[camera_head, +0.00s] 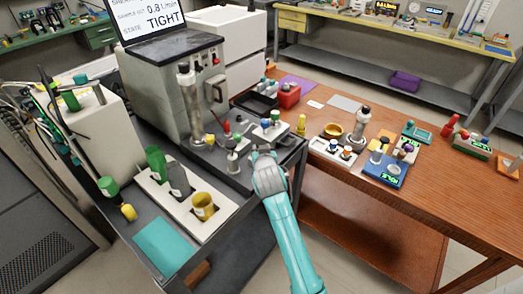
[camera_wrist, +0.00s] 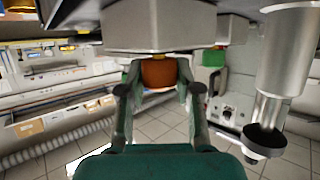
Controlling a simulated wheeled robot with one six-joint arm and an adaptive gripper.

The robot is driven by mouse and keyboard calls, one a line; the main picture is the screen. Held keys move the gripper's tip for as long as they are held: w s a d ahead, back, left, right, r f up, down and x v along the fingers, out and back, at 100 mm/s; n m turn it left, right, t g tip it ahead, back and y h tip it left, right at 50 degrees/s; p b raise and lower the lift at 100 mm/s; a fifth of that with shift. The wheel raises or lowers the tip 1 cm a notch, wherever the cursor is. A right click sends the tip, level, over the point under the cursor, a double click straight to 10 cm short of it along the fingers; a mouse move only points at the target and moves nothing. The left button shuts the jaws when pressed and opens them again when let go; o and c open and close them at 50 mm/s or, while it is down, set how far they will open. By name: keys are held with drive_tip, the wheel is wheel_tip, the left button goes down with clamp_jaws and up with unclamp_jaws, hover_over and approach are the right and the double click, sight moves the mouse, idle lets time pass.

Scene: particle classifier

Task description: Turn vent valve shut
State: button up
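In the wrist view an orange-brown round knob (camera_wrist: 158,73) sits under a grey block (camera_wrist: 160,22), with a small yellow piece above it. I take it for the vent valve, though no label on it is readable. My gripper (camera_wrist: 158,80) has one finger on each side of the knob; I cannot tell whether they touch it. In the head view my gripper (camera_head: 266,160) is at the right edge of the dark cart, beside a small silver-topped fitting (camera_head: 232,160). The knob is hidden there. The screen (camera_head: 150,18) reads "0.8 L/min" and "TIGHT".
A metal cylinder (camera_wrist: 290,60) with a dark lower end stands close on the right in the wrist view. On the cart are a grey instrument (camera_head: 165,95) and a white holder (camera_head: 180,205) with bottles. A wooden bench (camera_head: 430,190) with small trays lies to the right.

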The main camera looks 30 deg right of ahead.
drive_tip(key=o, duration=0.3)
drive_tip(key=shift+s, duration=0.1)
drive_tip(key=v, duration=1.2)
drive_tip(key=s+a+f+n+t+y, duration=0.15)
drive_tip(key=s+a+f, duration=0.25)
drive_tip(key=s+f, duration=0.45)
drive_tip(key=s+a+f+n+y, duration=0.3)
drive_tip(key=s+a+f, duration=0.15)
drive_tip(key=s, duration=0.75)
drive_tip(key=shift+n+t+y, duration=0.35)
drive_tip(key=shift+t+y, duration=0.2)
drive_tip(key=shift+y, duration=0.2)
drive_tip(key=a+v, duration=0.1)
drive_tip(key=v, duration=0.6)
drive_tip(key=a+v, duration=0.1)
drive_tip(key=v, duration=0.7)
drive_tip(key=a+f+v, duration=0.1)
drive_tip(key=v, duration=0.7)
drive_tip(key=shift+s, duration=0.1)
